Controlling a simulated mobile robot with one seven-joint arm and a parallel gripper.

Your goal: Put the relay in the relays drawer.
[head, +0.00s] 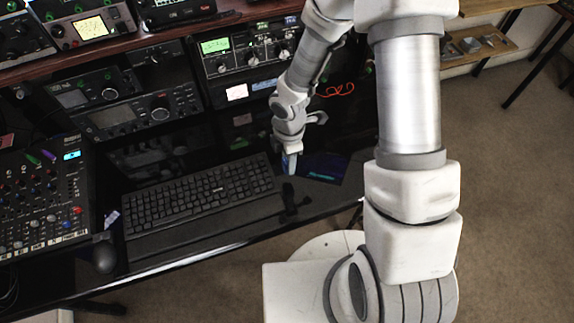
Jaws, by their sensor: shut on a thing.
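My gripper (290,158) points down over the right part of the black desk, just right of the keyboard. It is shut on a small pale, bluish thing, which I take to be the relay (292,166); the fingers hide most of it. I cannot tell whether it touches the desk. No drawer marked for relays can be made out. A wooden tray or shelf (508,46) with several grey metal pieces shows at the upper right, but I cannot tell whether it is a drawer.
A black keyboard (200,195) lies left of my gripper, with a mouse (104,256) and mixer (40,195) further left. Radio sets (140,112) stand behind. A small dark object (290,203) and a dark blue pad (324,167) lie close to my gripper.

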